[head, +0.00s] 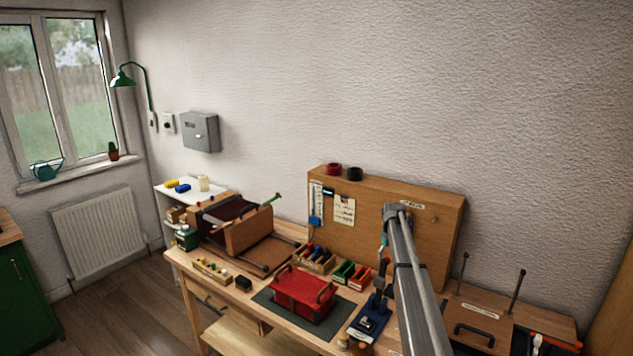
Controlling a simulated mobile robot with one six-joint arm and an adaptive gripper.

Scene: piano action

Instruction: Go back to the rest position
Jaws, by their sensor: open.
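My grey arm rises from the bottom right of the head view and reaches over the workbench (185,262). Its far end stands in front of the wooden back panel (440,212). A small teal part shows just below that end. No object shows as held. A dark blue bench tool (369,322) stands on the bench just left of the arm.
A red case (302,292) lies on a dark mat (268,301). Left of it is a wooden piano-action frame (248,236). Small bins (350,274) stand by the panel. Upright rods (515,292) and a wooden board (474,318) are right of the arm. The floor at left is clear.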

